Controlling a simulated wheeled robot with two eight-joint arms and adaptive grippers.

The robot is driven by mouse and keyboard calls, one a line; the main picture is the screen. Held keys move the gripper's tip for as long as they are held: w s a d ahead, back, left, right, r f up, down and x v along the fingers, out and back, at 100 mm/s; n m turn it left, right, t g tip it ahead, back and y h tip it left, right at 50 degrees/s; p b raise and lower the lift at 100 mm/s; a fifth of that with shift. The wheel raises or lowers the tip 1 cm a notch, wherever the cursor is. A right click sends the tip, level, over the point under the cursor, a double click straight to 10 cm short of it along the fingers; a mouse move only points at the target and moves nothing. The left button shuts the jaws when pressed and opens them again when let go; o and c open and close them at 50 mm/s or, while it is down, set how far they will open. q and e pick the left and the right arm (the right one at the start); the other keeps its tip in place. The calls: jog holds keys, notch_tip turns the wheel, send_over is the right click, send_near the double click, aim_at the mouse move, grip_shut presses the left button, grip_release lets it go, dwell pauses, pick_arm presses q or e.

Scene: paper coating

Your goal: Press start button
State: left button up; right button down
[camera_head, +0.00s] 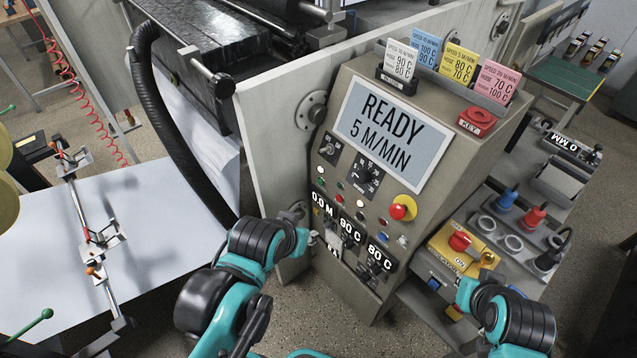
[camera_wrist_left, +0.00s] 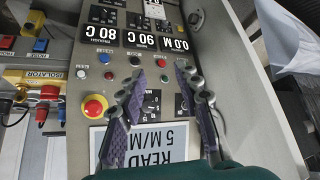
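The grey control panel (camera_head: 335,140) carries a screen reading READY 5 M/MIN, a red mushroom button on yellow (camera_head: 403,207), and rows of small coloured buttons and lamps; their labels are too small to read. A small green button (camera_wrist_left: 164,78) shows in the left wrist view between my fingers, near a red one (camera_wrist_left: 161,62). My left gripper (camera_wrist_left: 159,71) is open and empty, with its fingers over the button rows. In the head view my left gripper (camera_head: 312,239) is at the panel's lower left. My right gripper (camera_head: 470,291) is by the yellow isolator box; its fingers are not clear.
Coloured speed cards (camera_head: 456,64) stand on top of the panel. Number displays (camera_head: 350,228) and black knobs sit low on it. The yellow isolator box (camera_head: 455,250) and coloured plugs (camera_head: 533,218) are at right. A black hose (camera_head: 170,130) and white sheet (camera_head: 150,240) are at left.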

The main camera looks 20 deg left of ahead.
pick_arm(q)
grip_shut()
dwell(1.0)
